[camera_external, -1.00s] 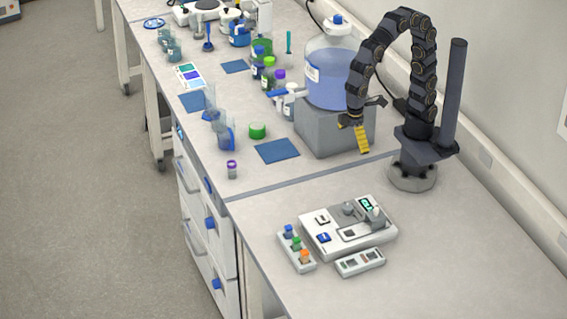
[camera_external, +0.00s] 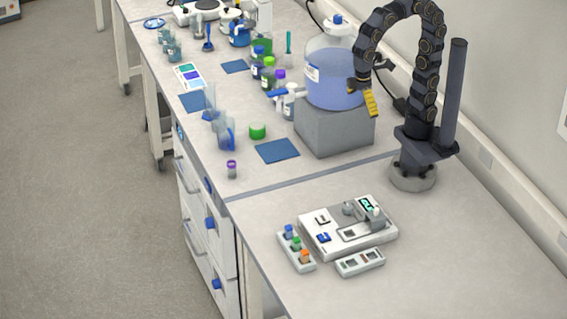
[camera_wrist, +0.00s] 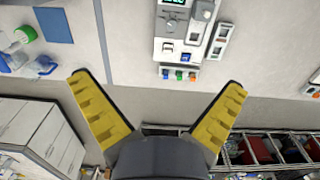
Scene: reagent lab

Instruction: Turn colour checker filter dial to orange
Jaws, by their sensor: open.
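The colour checker (camera_external: 325,238) is a pale flat box on the near bench. It has a small lit screen (camera_external: 366,203), a blue button (camera_external: 323,237) and a round grey dial (camera_external: 347,208) on its top. In the wrist view the colour checker (camera_wrist: 175,30) is at the top, with the dial (camera_wrist: 172,24) below the green screen. My gripper (camera_external: 365,96) is raised in front of the large blue-filled bottle, well apart from the colour checker. In the wrist view its yellow-padded fingers (camera_wrist: 160,85) are wide open with nothing between them. The dial's colour setting is too small to read.
A rack with blue, green and orange vials (camera_external: 297,248) stands left of the checker, and a small grey tray (camera_external: 360,262) in front. The large bottle (camera_external: 334,75) stands on a grey block (camera_external: 335,130). The near bench's right side is clear.

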